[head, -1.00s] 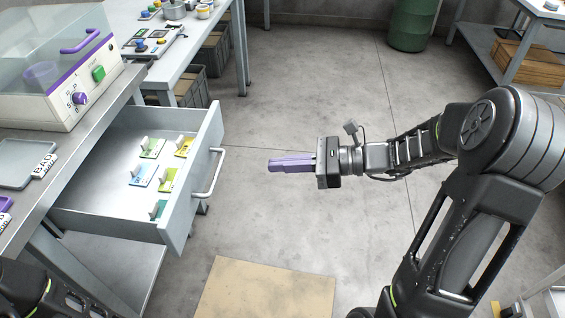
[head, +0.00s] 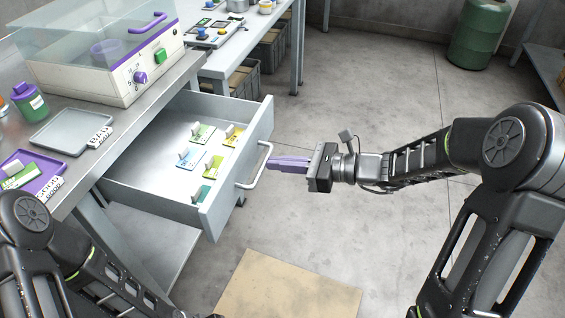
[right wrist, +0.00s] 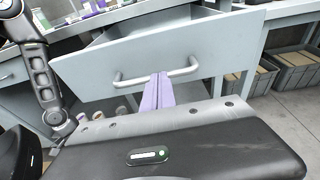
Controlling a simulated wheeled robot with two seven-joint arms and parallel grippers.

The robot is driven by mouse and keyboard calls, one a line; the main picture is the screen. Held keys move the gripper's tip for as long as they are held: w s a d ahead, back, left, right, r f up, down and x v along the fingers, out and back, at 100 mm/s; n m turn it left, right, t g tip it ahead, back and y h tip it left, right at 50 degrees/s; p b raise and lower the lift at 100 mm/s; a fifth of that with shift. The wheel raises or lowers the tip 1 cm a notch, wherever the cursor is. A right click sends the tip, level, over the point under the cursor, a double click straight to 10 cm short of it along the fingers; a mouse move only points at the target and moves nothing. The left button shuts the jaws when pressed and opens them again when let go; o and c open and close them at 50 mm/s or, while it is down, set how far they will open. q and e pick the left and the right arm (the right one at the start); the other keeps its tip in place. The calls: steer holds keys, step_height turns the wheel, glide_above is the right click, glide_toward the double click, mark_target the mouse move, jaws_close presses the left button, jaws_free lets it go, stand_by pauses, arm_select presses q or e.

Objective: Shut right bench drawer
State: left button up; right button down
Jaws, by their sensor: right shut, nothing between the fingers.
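The right bench drawer (head: 207,222) stands pulled out from the bench in the head view. Several small coloured tagged pieces lie inside it. Its front bears a bar handle (head: 259,172). My right gripper (head: 270,163) is shut and empty, its purple fingers pointing at the drawer front with the tips at the handle. In the right wrist view the fingers (right wrist: 158,80) reach up to the handle (right wrist: 130,82) near its middle; whether they touch it I cannot tell. My left arm shows at the lower left of the head view, but its gripper is out of view.
The bench top holds a clear-lidded machine (head: 110,60), a grey tray (head: 70,130), a purple tray (head: 50,172) and a green jar (head: 29,102). A second table with grey crates stands behind. A tan mat (head: 285,287) lies on the open floor.

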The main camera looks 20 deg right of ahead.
mark_target(176, 140)
steer(key=shift+a, duration=0.1)
